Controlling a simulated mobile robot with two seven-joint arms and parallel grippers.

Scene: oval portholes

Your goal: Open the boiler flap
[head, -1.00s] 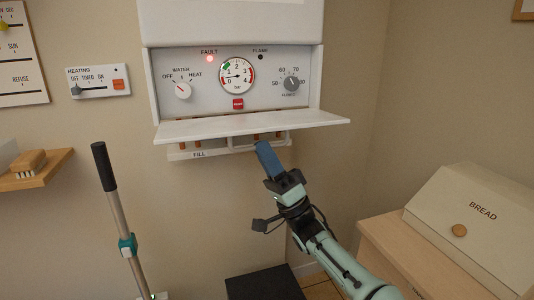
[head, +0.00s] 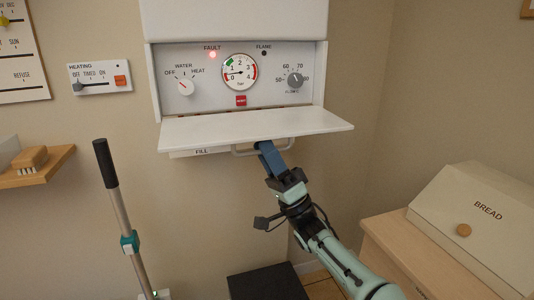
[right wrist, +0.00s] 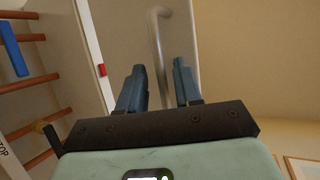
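The white boiler flap (head: 255,129) hangs out below the control panel, swung down on its rear edge and a little below level. Its grey bar handle (head: 247,152) shows under the front edge. In the right wrist view the flap (right wrist: 125,35) fills the upper middle and the handle (right wrist: 157,40) runs down between my fingers. My right gripper (head: 266,150) is at the handle, below the flap. In the right wrist view its blue fingers (right wrist: 158,66) stand apart on either side of the bar, with gaps visible. My left gripper is in neither view.
The boiler panel (head: 210,95) has a gauge, two knobs and a lit red fault lamp. A bread box (head: 475,215) stands on a wooden cabinet at right. A pole with a black grip (head: 105,165) stands at left. A small shelf (head: 50,165) holds a brush. A dark box is below.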

